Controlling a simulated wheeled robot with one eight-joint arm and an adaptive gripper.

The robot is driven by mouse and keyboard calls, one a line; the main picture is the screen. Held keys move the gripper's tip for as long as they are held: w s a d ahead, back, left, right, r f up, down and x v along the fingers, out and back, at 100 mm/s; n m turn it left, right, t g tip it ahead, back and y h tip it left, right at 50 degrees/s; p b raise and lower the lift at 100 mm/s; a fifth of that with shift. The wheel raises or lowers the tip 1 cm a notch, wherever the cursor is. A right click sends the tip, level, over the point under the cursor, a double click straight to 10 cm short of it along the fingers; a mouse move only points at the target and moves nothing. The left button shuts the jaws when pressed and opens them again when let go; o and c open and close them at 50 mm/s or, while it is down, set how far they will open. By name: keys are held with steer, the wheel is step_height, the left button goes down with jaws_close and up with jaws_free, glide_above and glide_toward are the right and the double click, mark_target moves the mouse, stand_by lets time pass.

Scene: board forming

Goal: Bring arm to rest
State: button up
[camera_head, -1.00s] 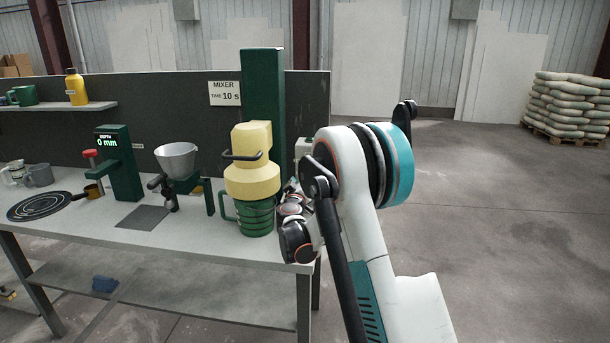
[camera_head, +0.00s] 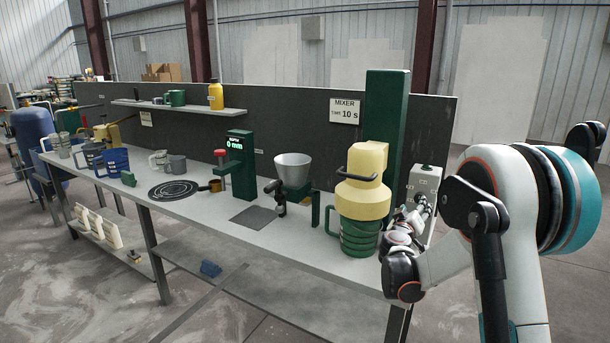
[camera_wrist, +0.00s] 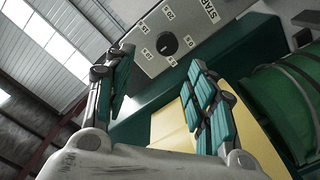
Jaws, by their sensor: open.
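My gripper (camera_head: 418,210) reaches in beside the mixer, in front of the grey control box (camera_head: 426,180). In the wrist view my gripper (camera_wrist: 160,78) has its two teal-padded fingers spread apart with nothing between them. The control box (camera_wrist: 178,42) with its black dial lies beyond the fingertips. The mixer (camera_head: 362,190) has a yellow head on a green column, and its head also shows behind the fingers in the wrist view (camera_wrist: 172,125). A green jug (camera_head: 358,236) stands under the mixer head. I cannot tell whether the fingers touch anything.
The long grey bench (camera_head: 200,207) carries a white funnel cup (camera_head: 293,168) on a stand, a green depth gauge (camera_head: 241,165), a round black plate (camera_head: 173,190) and several mugs at the left. A shelf (camera_head: 180,107) holds a yellow bottle (camera_head: 215,96). Open floor lies in front.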

steer(key=s+a+r+m+g+y, duration=0.1)
steer(key=s+a+r, duration=0.15)
steer(key=s, duration=0.45)
steer(key=s+a+r+g+y, duration=0.1)
steer(key=s+a+r+g, duration=0.15)
steer(key=s, duration=0.45)
steer(key=s+a+r+m+g+y, duration=0.1)
steer(key=s+r, duration=0.2)
steer(key=s, duration=0.4)
steer(key=s+a+f+g+y, duration=0.1)
steer(key=s+a, duration=0.3)
steer(key=s, duration=0.4)
steer(key=s+a+f+n+g+y, duration=0.1)
steer(key=s+a+f+y, duration=0.2)
steer(key=s, duration=0.6)
steer(key=s+a+f+g+y, duration=0.1)
steer(key=s+a+f+y, duration=0.2)
steer(key=s+a, duration=0.4)
steer(key=shift+s+a+f, duration=0.2)
steer(key=shift+s+f, duration=0.2)
steer(key=shift+s, duration=0.4)
steer(key=shift+c, duration=0.6)
